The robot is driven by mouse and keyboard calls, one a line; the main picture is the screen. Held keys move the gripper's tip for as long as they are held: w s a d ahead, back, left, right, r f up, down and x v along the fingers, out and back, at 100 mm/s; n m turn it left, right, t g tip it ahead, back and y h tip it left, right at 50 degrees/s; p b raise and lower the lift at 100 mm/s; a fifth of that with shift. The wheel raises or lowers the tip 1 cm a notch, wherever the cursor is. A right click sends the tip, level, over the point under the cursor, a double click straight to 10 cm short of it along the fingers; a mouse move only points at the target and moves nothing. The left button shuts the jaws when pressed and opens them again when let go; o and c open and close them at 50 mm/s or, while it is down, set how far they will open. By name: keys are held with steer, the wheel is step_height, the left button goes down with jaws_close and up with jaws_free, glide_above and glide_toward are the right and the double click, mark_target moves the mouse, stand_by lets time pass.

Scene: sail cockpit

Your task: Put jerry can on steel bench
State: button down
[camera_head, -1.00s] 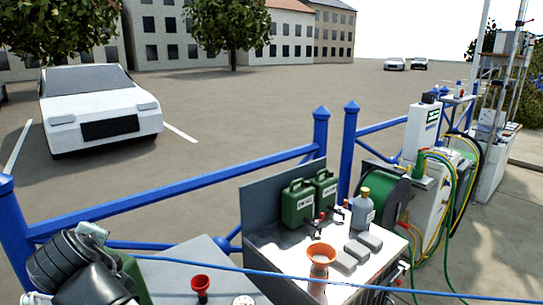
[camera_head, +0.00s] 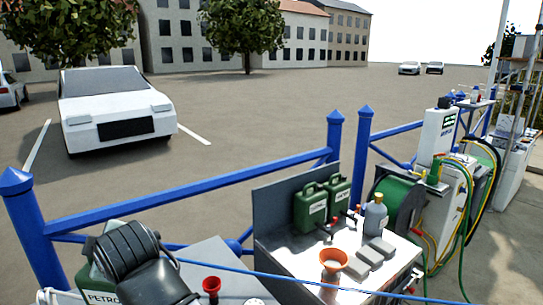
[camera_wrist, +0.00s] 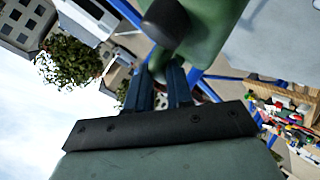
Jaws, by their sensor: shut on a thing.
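A green jerry can (camera_head: 99,284) with a white label reading "PETRO…" shows at the lower left of the head view, partly behind my dark wrist. In the wrist view the can (camera_wrist: 214,28) fills the top, and my gripper (camera_wrist: 160,72) is shut on it; the exact grip point is partly hidden by a dark round part. The steel bench (camera_head: 291,257) with a grey back panel stands right of my gripper. Two other green jerry cans (camera_head: 310,207) (camera_head: 338,194) stand at its back. The held can is left of this bench, apart from it.
An orange funnel (camera_head: 333,262), a grey bottle (camera_head: 376,214) and grey blocks (camera_head: 367,258) occupy the bench's right part. A blue line crosses in front; blue railing (camera_head: 200,189) runs behind. The bench's front left is bare.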

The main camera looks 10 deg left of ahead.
steer(key=w+d+r+m+t+h, duration=0.1)
steer(key=w+d+r, duration=0.2)
steer(key=w+d, duration=0.25)
steer(key=w+d+r+m+t+h, duration=0.1)
steer(key=w+d+r+m, duration=0.1)
steer(key=w+d+r, duration=0.4)
steer(key=w+d+f+m+t+h, duration=0.1)
steer(key=w+d+m+h, duration=0.1)
steer(key=w+d, duration=0.65)
steer(key=w+d+f+m+t+h, duration=0.1)
steer(key=w+d+f+m, duration=0.15)
steer(key=d, duration=1.15)
steer(key=w+d+m+h, duration=0.1)
steer(key=w+d+h, duration=0.1)
steer(key=d, duration=0.8)
steer(key=w+d+r+m+t+h, duration=0.1)
steer(key=w+d+m+h, duration=0.1)
steer(key=d, duration=0.9)
steer(key=shift+d+h, duration=0.15)
steer(key=shift+h, duration=0.15)
steer(key=shift+w+m, duration=0.1)
steer(key=shift+m, duration=0.15)
